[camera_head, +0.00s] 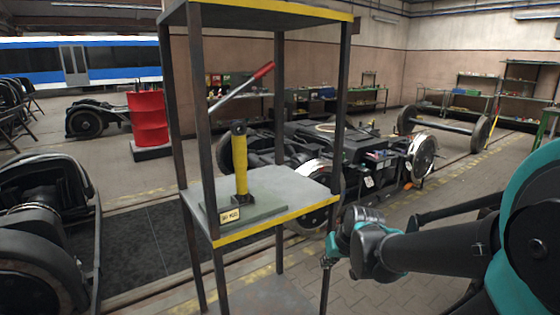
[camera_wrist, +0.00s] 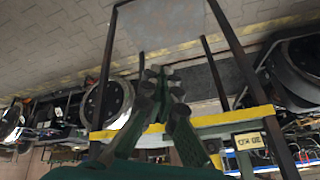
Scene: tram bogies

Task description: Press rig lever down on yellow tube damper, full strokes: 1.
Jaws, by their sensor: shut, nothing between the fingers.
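The yellow tube damper (camera_head: 240,168) stands upright on a green-grey base plate on the rig's middle shelf (camera_head: 290,185). The rig lever (camera_head: 240,87) is a grey bar with a red grip (camera_head: 264,70); it slants up to the right above the damper. My gripper (camera_head: 328,258) is at the rig's right side, lower than the shelf and well away from the lever. In the wrist view my gripper (camera_wrist: 161,73) shows its fingers close together with nothing between them. The wrist picture is upside down, and I cannot make out the lever or damper there.
The rig has dark posts (camera_head: 342,100) and a yellow-edged top shelf (camera_head: 270,10). A small label plate (camera_head: 230,215) sits at its front; it also shows in the wrist view (camera_wrist: 251,141). A red drum (camera_head: 148,120) and bogies (camera_head: 350,150) stand behind. Paved floor at right is partly free.

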